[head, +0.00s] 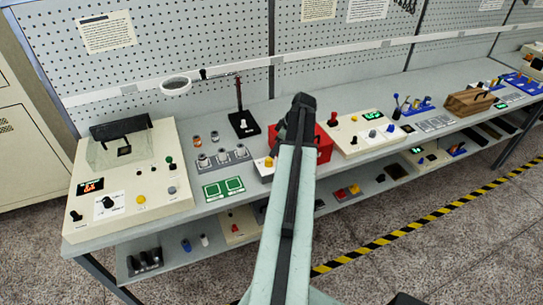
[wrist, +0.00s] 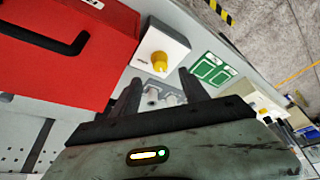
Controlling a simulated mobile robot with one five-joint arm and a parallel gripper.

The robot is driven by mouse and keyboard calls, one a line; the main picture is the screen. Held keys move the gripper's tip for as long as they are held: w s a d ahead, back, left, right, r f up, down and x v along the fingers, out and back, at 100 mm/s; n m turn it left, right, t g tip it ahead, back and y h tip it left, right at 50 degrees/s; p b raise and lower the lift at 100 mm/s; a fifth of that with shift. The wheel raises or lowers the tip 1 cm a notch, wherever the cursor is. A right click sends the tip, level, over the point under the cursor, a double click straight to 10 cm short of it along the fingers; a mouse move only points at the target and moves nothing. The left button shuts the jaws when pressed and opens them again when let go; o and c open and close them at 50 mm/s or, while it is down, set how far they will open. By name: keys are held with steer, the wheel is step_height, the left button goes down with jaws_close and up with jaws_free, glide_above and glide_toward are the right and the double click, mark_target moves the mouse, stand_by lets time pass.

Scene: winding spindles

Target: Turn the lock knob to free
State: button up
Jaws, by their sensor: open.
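No readable label tells me which knob is the lock knob. A cream winding machine (head: 150,185) stands at the left end of the bench in the head view. It bears a black dial knob (head: 108,202) on a white plate and a second black knob (head: 76,215) near its front corner. A yellow knob (wrist: 160,61) on a small white box shows in the wrist view, beyond my fingers; it is also in the head view (head: 268,161). My gripper (wrist: 158,92) is open and empty, apart from that knob. In the head view its dark end (head: 298,105) is above the bench.
A red box (wrist: 60,45) with a black handle is close beside my gripper, partly hidden by my arm in the head view (head: 323,145). A green-marked card (head: 223,188) and a row of grey knobs (head: 222,158) lie left of my arm. A pegboard wall (head: 210,50) stands behind.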

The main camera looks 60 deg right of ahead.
mark_target(269, 160)
steer(key=b+x, duration=0.6)
steer(key=x, duration=0.1)
steer(key=shift+f+b, duration=0.25)
steer(key=shift+b, duration=0.15)
steer(key=shift+w+f+b, duration=0.2)
steer(key=shift+f+b, duration=0.1)
steer(key=shift+b, duration=0.05)
steer(key=shift+r, duration=0.1)
